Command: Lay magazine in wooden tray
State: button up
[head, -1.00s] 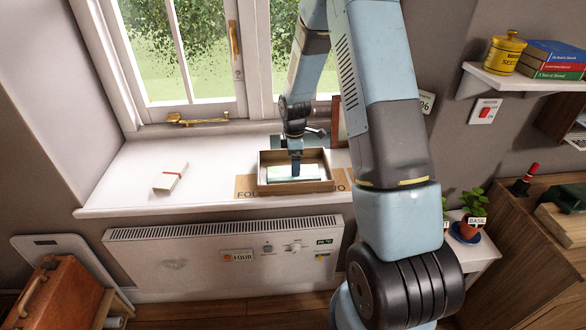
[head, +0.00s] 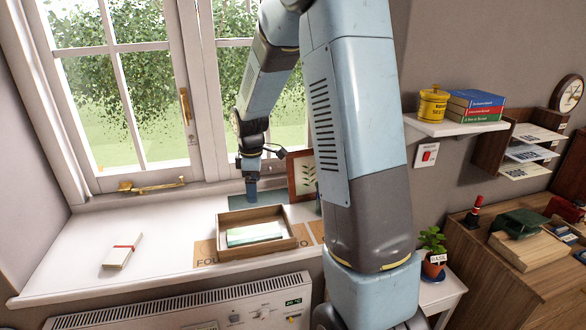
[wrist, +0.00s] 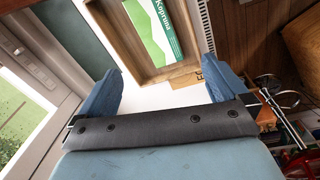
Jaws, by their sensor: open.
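The magazine (head: 253,234), pale green and white, lies flat inside the wooden tray (head: 262,249) on the white windowsill. In the wrist view the magazine (wrist: 160,30) shows green with a white lettered strip, and the tray's wooden wall (wrist: 118,42) runs beside it. My gripper (head: 252,195) is above the sill behind the tray, near the window, apart from the magazine. In the wrist view its two blue fingers (wrist: 165,85) are spread wide with nothing between them.
A framed picture (head: 302,176) stands right of my gripper. A dark green flat sheet (head: 285,196) lies behind the tray. The sill between bundle and tray is clear.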

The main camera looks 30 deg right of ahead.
jog(key=s+r+m+t, duration=0.1)
jog(key=s+r+m, duration=0.3)
jog(key=s, duration=0.5)
jog(key=s+r+m+t, duration=0.2)
jog(key=s+r+m, duration=0.2)
jog(key=s+r, duration=0.5)
jog(key=s+r+m+t, duration=0.1)
jog(key=s+r+m, duration=0.4)
jog(key=s, duration=0.6)
notch_tip(320, 180, up, 2)
jog(key=shift+s+a+r+t, duration=0.2)
jog(key=shift+a+t, duration=0.1)
